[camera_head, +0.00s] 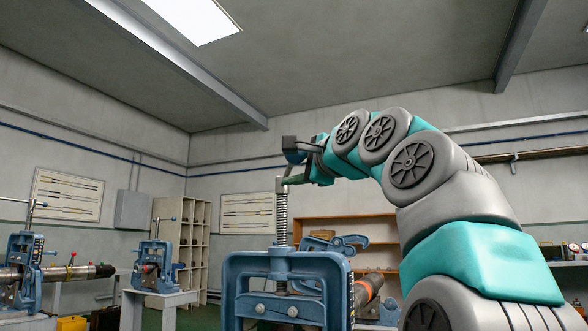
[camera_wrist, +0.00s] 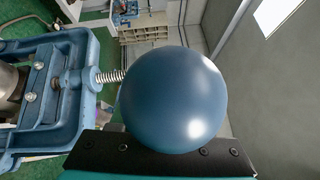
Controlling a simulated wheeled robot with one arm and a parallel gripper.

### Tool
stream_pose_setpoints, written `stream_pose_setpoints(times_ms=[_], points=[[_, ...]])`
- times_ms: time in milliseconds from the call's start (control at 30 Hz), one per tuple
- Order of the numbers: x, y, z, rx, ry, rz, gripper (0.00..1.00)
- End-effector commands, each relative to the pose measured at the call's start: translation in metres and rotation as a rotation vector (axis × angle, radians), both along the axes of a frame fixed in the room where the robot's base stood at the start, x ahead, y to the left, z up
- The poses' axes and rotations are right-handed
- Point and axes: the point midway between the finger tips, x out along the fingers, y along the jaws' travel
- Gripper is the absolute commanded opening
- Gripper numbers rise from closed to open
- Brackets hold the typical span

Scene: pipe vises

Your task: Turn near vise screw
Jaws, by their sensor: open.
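The near vise (camera_head: 285,262) is a blue frame standing upright at the bottom centre of the head view. Its threaded screw (camera_head: 282,217) rises vertically from the top crossbar. My gripper (camera_head: 286,164) is open at the top of this screw, its dark fingers apart. In the wrist view, a large blue ball knob (camera_wrist: 173,98) fills the middle, very close to the camera. The screw (camera_wrist: 110,76) shows behind it, running into the blue vise frame (camera_wrist: 75,100) at left. The handle bar is mostly hidden, and I cannot tell whether the fingers touch it.
Another blue vise (camera_head: 152,266) stands on a pale table (camera_head: 158,296), and one more (camera_head: 24,265) holds a pipe at far left. Shelves line the back wall.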

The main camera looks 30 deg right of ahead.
Motion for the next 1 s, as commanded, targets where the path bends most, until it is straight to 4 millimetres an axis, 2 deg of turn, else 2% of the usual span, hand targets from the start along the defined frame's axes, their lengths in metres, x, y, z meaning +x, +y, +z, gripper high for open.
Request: stream_pose_setpoints(times_ms=[133, 533, 1000], points=[[-0.0001, 0.0000, -0.0001, 0.000, 0.000, 0.000, 0.46], [0.0000, 0.0000, -0.0005, -0.001, 0.001, 0.000, 0.01], [0.0004, 0.0000, -0.0011, -0.001, 0.003, 0.000, 0.00]])
